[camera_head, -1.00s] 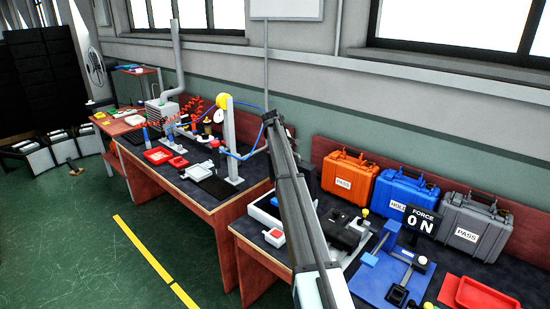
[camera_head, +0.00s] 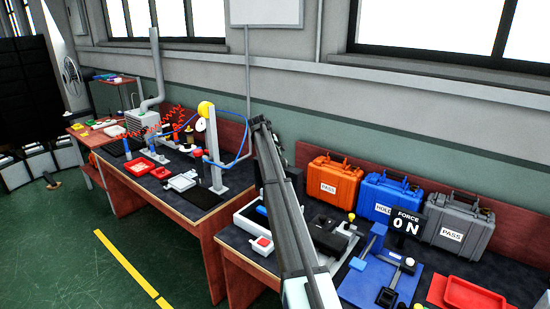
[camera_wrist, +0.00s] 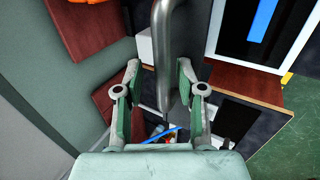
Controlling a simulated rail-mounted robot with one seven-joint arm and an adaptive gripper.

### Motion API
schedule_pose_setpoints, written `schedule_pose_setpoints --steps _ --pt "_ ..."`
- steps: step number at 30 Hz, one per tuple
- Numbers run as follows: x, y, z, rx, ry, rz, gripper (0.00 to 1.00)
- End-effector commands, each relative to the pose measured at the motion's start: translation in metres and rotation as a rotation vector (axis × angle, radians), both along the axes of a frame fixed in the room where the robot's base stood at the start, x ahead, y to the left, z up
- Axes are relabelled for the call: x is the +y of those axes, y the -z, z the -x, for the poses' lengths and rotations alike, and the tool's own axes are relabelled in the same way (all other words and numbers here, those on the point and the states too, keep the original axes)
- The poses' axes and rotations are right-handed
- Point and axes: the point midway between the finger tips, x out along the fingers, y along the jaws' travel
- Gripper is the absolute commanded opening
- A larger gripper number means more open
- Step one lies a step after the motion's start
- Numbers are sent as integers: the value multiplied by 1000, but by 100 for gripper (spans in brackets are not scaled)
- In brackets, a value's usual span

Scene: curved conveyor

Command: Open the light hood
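My gripper shows in the wrist view (camera_wrist: 160,98) with its two green-and-grey fingers apart and nothing held between them. A grey metal bar (camera_wrist: 164,50) runs down the picture behind the gap; I cannot tell whether it touches a finger. In the head view my arm crosses the right bench and my gripper cannot be made out. No part is clearly recognisable as the light hood. A black box-like device (camera_head: 333,238) on the right bench, partly behind my arm, may be it, but I cannot tell.
An orange case (camera_head: 333,182), a blue case (camera_head: 388,198) and a grey case (camera_head: 458,222) stand along the back. A force display (camera_head: 407,222), blue fixture (camera_head: 368,287) and red tray (camera_head: 474,300) are at right. Green floor (camera_head: 75,250) is clear at left.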

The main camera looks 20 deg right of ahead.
Motion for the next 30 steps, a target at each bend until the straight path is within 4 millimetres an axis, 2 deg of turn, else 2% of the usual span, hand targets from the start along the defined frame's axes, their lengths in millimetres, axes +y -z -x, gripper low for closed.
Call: schedule_pose_setpoints --steps 5,10,24,30 --pt "1 0 1 1 -1 -2 39" --pt "7 -12 4 1 -1 -1 39" --pt "44 -85 24 -1 -1 0 39" --pt "52 -100 29 0 0 0 39"
